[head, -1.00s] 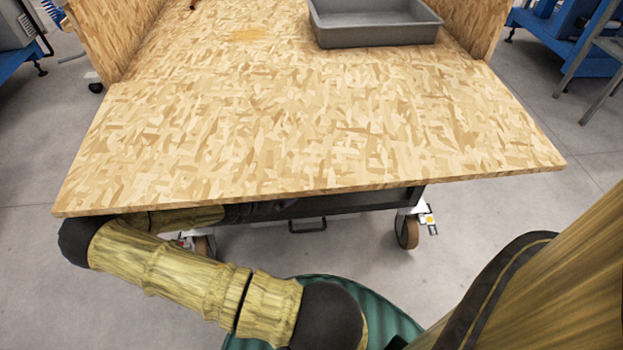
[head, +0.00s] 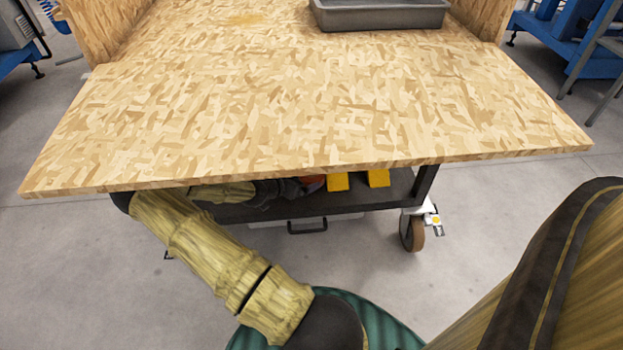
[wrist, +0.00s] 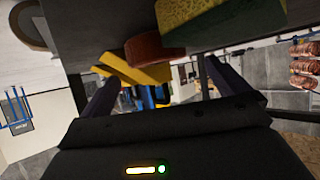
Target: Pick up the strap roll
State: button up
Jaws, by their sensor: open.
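A reddish round item (wrist: 155,50), which looks like the strap roll, sits on the dark lower shelf under the table. In the head view only a small orange-red part (head: 313,183) shows below the tabletop edge. My gripper (wrist: 160,76) is open and empty, its two fingers apart and pointing towards the roll, which appears beyond the fingertips. The wrist view looks upside down, with the shelf along its top. In the head view the gripper (head: 292,188) is a dark shape at the shelf, mostly hidden by the tabletop.
Yellow blocks (head: 338,181) stand beside the roll on the shelf (head: 350,199). A green and yellow block (wrist: 195,17) is close on its other side. The wooden tabletop (head: 300,110) hangs low above my arm. A grey tray (head: 380,15) stands on it.

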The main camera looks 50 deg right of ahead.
aim_at(307, 177)
jog(key=shift+d+f+b, duration=0.45)
jog(key=shift+d+b, duration=0.05)
jog(key=shift+b, duration=0.25)
jog(key=b+x, duration=0.2)
jog(key=shift+s+d+f+b, duration=0.1)
jog(key=shift+s+d+b, duration=0.05)
jog(key=shift+d+b, duration=0.2)
jog(key=shift+d+f, duration=0.15)
jog(key=shift+d, duration=0.4)
jog(key=c, duration=0.5)
jog(key=shift+d, duration=0.1)
jog(key=c, duration=0.6)
